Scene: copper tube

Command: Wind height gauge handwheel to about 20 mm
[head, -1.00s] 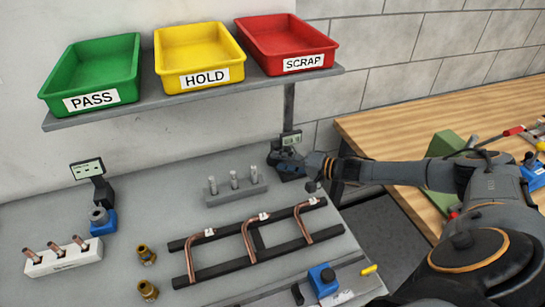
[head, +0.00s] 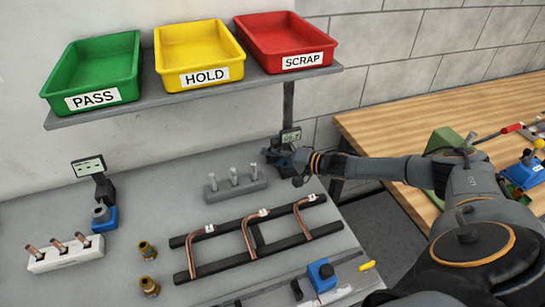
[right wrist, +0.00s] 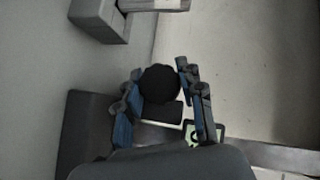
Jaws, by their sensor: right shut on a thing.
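The height gauge (head: 291,135) stands at the back right of the grey bench, below the shelf's right end. Its small display is lit, but I cannot read the digits surely. My right gripper (head: 280,157) is at the gauge and hides most of its lower part. In the right wrist view, the black round handwheel (right wrist: 160,83) sits between the two blue-padded fingers of my right gripper (right wrist: 161,98), which is shut on it. Part of the gauge's pale display (right wrist: 205,133) shows beside the right finger. My left gripper is out of view.
A grey block with several upright pins (head: 236,187) stands just left of the gauge. In front lies a black rack (head: 256,240) with bent copper tubes. The shelf (head: 200,97) with green, yellow and red trays hangs above. A wooden bench (head: 400,122) is to the right.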

